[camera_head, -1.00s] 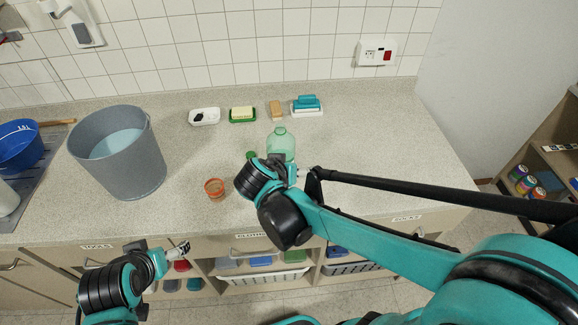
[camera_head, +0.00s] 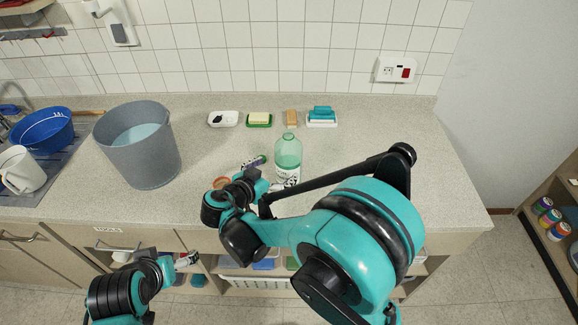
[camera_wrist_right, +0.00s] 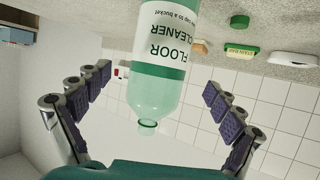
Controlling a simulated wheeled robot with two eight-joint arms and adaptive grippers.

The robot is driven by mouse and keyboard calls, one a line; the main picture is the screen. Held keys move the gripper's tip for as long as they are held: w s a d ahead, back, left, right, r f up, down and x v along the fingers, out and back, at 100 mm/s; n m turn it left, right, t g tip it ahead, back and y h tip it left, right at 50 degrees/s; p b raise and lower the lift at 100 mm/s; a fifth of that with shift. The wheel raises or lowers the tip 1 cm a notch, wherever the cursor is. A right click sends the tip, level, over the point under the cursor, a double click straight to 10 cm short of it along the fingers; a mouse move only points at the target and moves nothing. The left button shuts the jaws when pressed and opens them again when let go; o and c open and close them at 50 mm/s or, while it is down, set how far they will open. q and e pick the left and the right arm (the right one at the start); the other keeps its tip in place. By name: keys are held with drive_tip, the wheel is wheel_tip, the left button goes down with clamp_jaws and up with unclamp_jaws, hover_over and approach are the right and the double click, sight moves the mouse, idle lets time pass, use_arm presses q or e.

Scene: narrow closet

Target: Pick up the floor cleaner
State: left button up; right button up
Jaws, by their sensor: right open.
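The floor cleaner (camera_head: 288,152) is a clear green bottle with a white label, standing upright on the counter. My right gripper (camera_head: 266,176) is open at its front left, low beside the label. In the right wrist view the floor cleaner (camera_wrist_right: 160,65) appears upside down, its label readable, between the spread purple-padded fingers of my right gripper (camera_wrist_right: 156,85). Gaps show on both sides of it, so neither finger appears to touch it. My left gripper (camera_head: 187,260) is low in front of the counter edge, away from the bottle; its jaw opening is unclear.
A grey bucket (camera_head: 165,160) stands left on the counter. An orange round item (camera_head: 221,182) lies close to my right gripper. The counter's right side is clear.

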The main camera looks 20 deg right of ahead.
drive_tip(key=b+x, duration=0.2)
drive_tip(key=x, duration=0.5)
drive_tip(key=shift+w+d+f, duration=0.1)
drive_tip(key=shift+w+d, duration=0.05)
drive_tip(key=c, duration=1.9)
drive_tip(key=shift+r, duration=0.25)
